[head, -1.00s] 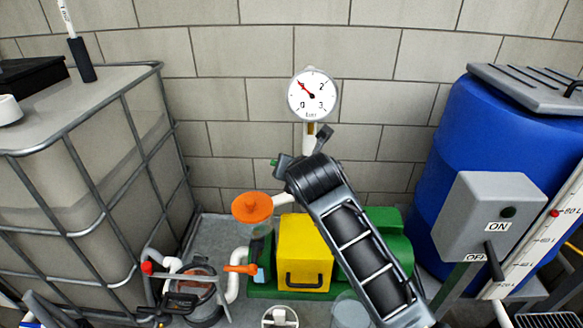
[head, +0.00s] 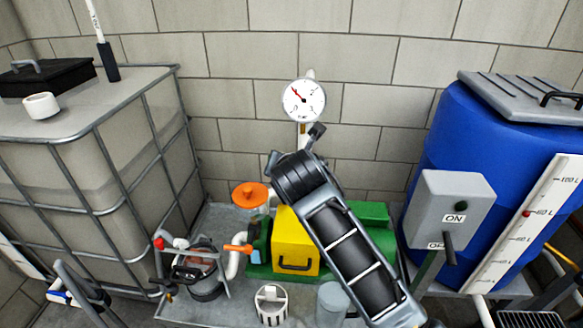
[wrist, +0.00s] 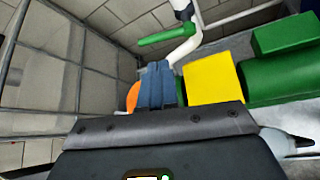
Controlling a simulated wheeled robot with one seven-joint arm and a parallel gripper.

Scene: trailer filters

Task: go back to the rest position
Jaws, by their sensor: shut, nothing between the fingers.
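My gripper (wrist: 157,88) shows in the wrist view as two blue-grey fingers pressed together, with nothing between them. They stand in front of the orange cap (wrist: 133,96) and left of the yellow box (wrist: 213,79); I see no clear contact. In the head view my black and grey arm reaches up from the lower right, bent at its top end, and the fingers cannot be made out. The arm covers part of the green machine behind the yellow box (head: 296,245).
A caged tank (head: 85,165) stands left and a blue barrel (head: 480,170) right. A grey switch box (head: 442,208) has its lever down. Behind the arm are a dial gauge (head: 303,100) and an orange cap (head: 250,195). A strainer basket (head: 271,304) and clear cup (head: 333,302) stand in front.

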